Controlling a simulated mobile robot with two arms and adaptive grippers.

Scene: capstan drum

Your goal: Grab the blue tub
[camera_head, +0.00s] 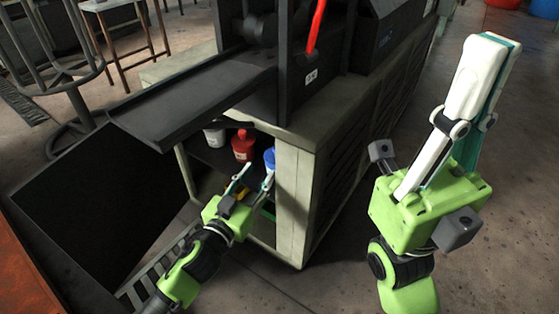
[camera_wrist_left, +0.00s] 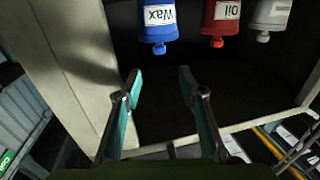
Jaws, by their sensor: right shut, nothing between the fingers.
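The blue tub (camera_head: 269,157) stands at the right end of a dark shelf inside the open cabinet. In the left wrist view the blue tub (camera_wrist_left: 155,24) has a white "Wax" label and lies at the top, beyond my fingertips. My left gripper (camera_head: 254,180) is at the cabinet opening, just in front of the tub and apart from it. Its two fingers (camera_wrist_left: 160,82) are spread with nothing between them. My right gripper (camera_head: 489,45) is shut and empty, raised at the right, far from the cabinet.
A red "Oil" tub (camera_head: 243,147) and a whitish tub (camera_head: 214,137) stand left of the blue one. The cabinet's pale side post (camera_head: 292,205) is close to the right of my left gripper. A dark machine tray (camera_head: 190,105) overhangs the opening.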

